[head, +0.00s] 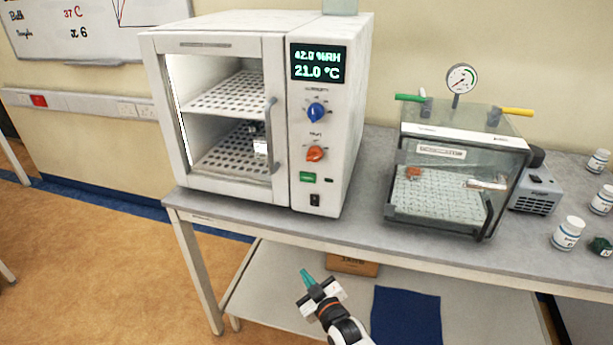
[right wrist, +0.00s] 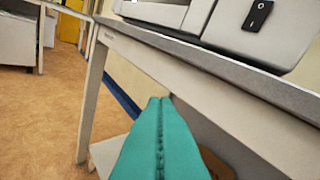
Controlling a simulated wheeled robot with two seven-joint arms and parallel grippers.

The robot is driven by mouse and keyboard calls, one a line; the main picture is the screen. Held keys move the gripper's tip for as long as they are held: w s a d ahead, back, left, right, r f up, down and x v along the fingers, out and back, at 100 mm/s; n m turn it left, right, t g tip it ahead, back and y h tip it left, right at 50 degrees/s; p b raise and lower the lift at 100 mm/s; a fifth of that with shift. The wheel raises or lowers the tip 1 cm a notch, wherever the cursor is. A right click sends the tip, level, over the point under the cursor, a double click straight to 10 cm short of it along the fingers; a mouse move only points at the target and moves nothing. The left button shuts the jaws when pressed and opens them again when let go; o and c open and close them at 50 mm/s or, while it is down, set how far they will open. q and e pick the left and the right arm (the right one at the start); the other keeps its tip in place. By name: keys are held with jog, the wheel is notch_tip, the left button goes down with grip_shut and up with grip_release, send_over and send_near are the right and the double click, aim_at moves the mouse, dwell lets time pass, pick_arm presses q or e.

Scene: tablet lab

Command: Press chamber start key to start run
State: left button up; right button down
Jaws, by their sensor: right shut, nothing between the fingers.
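The white chamber (head: 215,38) stands on the grey bench with its glass door shut. Its display (head: 318,64) reads 42.0 %RH and 21.0 °C. Below are a blue knob (head: 316,112), an orange knob (head: 315,153), a green key (head: 307,177) and a black rocker switch (head: 314,200). The rocker switch also shows in the right wrist view (right wrist: 257,15); the green key does not. My right gripper (head: 305,273) is shut and empty, its teal fingers below and in front of the bench edge, apart from the chamber. The fingers fill the lower middle of the right wrist view (right wrist: 160,140). My left gripper is not in view.
A clear vacuum box (head: 440,185) with a gauge (head: 461,79) stands right of the chamber, beside a grey pump (head: 535,190). White bottles (head: 567,233) stand at the far right. The bench's front edge (right wrist: 200,68) lies between my right gripper and the chamber panel. A lower shelf (head: 270,290) holds a cardboard box.

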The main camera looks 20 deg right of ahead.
jog(key=w+r+t, duration=0.2)
jog(key=r, duration=0.8)
jog(key=w+r+n+t+y, duration=0.1)
jog(key=w+r+t, duration=0.1)
jog(key=r, duration=0.7)
jog(key=shift+a+r+t+p, duration=0.4)
jog(key=shift+w, duration=0.2)
jog(key=b, duration=0.5)
send_near(301, 174)
jog(key=w+a+r, duration=0.1)
jog(key=w+a, duration=0.1)
jog(key=w, duration=0.1)
jog(key=shift+w+d+r+b, duration=0.3)
jog(key=shift+w+d, duration=0.1)
jog(key=shift+w, duration=0.3)
jog(key=shift+w+d, duration=0.25)
jog(key=shift+w, duration=0.1)
